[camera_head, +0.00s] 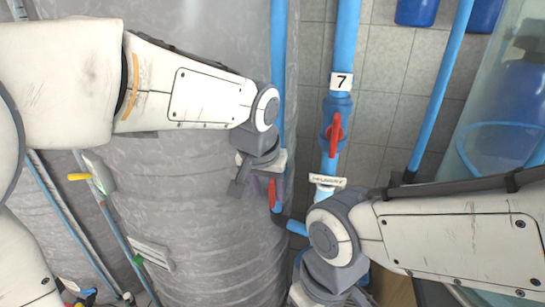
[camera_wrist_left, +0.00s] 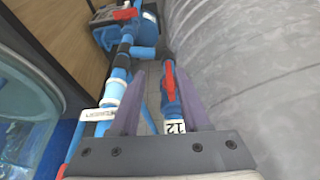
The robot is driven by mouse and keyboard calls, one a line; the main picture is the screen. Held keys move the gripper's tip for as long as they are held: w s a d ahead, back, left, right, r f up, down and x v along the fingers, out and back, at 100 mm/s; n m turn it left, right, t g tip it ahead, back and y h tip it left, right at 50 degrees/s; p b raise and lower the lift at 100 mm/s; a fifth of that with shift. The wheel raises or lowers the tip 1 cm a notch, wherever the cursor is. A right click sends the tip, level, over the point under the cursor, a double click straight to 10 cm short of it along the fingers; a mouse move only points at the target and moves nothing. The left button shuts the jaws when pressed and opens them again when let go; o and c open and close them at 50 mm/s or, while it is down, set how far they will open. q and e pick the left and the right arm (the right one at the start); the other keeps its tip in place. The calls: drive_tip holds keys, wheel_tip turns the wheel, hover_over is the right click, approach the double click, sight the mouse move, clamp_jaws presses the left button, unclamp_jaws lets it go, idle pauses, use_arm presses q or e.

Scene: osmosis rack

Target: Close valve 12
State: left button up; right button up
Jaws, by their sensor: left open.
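Valve 12 has a red handle (camera_wrist_left: 169,83) on a blue vertical pipe, with a white "12" label (camera_wrist_left: 175,127) below it in the left wrist view. The handle appears to run along the pipe. In the head view a red handle (camera_head: 272,193) shows just right of my left gripper (camera_head: 247,182), partly hidden by it. My left gripper is open; in the left wrist view its two fingers (camera_wrist_left: 160,80) stand on either side of the handle, with no clear contact. My right gripper (camera_head: 325,296) is at the bottom edge in the head view, its fingers mostly hidden.
A large grey tank (camera_head: 190,220) stands close beside the valve pipe. A second blue pipe carries a "7" label (camera_head: 341,82) and a red-handled valve (camera_head: 334,133). A white fitting with a tag (camera_head: 327,181) is below it. Blue pipe and clear tank (camera_head: 505,110) are at right.

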sight(273, 190)
use_arm(q)
drive_tip(key=w+r+p, duration=0.1)
drive_tip(key=w+r, duration=0.2)
drive_tip(key=w, duration=0.1)
drive_tip(key=shift+n+t, duration=0.3)
drive_tip(key=shift+n, duration=0.1)
drive_tip(key=x, duration=0.3)
drive_tip(key=p+x, duration=0.1)
drive_tip(key=x, duration=0.2)
drive_tip(key=p+x, duration=0.1)
drive_tip(key=x, duration=0.3)
drive_tip(key=shift+s+a, duration=0.15)
drive_tip(key=shift+a, duration=0.1)
use_arm(e)
wheel_tip(273, 190, up, 5)
drive_tip(key=shift+f, duration=0.15)
use_arm(q)
drive_tip(key=shift+c, duration=0.3)
clamp_jaws()
use_arm(e)
drive_tip(key=shift+f, duration=0.1)
